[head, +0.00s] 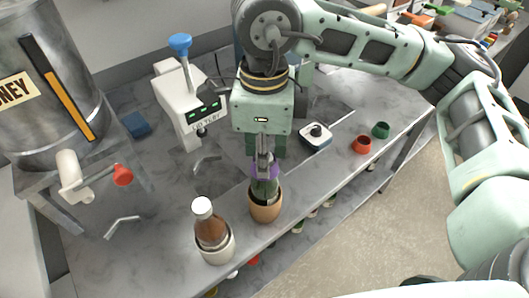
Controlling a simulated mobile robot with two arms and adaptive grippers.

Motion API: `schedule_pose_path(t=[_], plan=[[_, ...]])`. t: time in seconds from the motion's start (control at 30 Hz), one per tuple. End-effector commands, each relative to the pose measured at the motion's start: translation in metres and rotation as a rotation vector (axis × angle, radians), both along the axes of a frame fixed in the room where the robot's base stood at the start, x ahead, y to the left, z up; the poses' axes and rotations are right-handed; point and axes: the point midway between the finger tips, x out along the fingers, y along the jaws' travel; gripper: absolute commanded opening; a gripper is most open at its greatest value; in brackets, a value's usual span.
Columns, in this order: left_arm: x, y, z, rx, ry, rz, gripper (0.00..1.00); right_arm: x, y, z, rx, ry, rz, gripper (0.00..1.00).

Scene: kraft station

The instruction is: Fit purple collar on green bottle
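My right gripper (265,156) comes down from above at the middle of the table. Its narrow fingers are shut on the purple collar (264,172). The green bottle (266,187) stands upright in a tan, cup-like holder (266,209) directly below. The collar is at the top of the bottle and overlaps it in this view. I cannot tell whether it sits around the neck or just above it. The fingers and collar hide the bottle's top. My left gripper is not in view.
A brown bottle (211,232) with a white cap stands in a white holder (217,251) at left. A red collar (361,145) and green collar (381,130) lie right, near a small device (315,136). A lid tester (182,101) and honey tank (45,85) stand behind.

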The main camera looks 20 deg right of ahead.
Motion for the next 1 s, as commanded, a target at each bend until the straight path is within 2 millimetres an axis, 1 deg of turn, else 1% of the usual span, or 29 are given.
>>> schedule_pose_path(t=[0.2,0.23,0.47,0.7,0.93,1.0], plan=[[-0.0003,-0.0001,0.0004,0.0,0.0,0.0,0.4,0.0,0.0001,0.0004,0.0,0.0,0.0,0.2],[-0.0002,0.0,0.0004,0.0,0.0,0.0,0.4,0.0,0.0001,0.0004,0.0,0.0,0.0,0.29],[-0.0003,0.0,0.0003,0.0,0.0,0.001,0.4,0.0,0.0001,0.0003,0.0,0.0,0.0,0.49],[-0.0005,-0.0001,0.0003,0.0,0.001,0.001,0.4,0.0,0.0001,0.0002,0.0,0.0,0.0,0.51],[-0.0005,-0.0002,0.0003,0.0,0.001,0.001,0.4,0.0,0.0001,0.0002,0.0,0.0,0.0,0.71],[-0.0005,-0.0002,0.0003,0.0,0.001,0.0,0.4,0.0,0.0001,0.0002,0.0,0.0,0.0,0.72]])
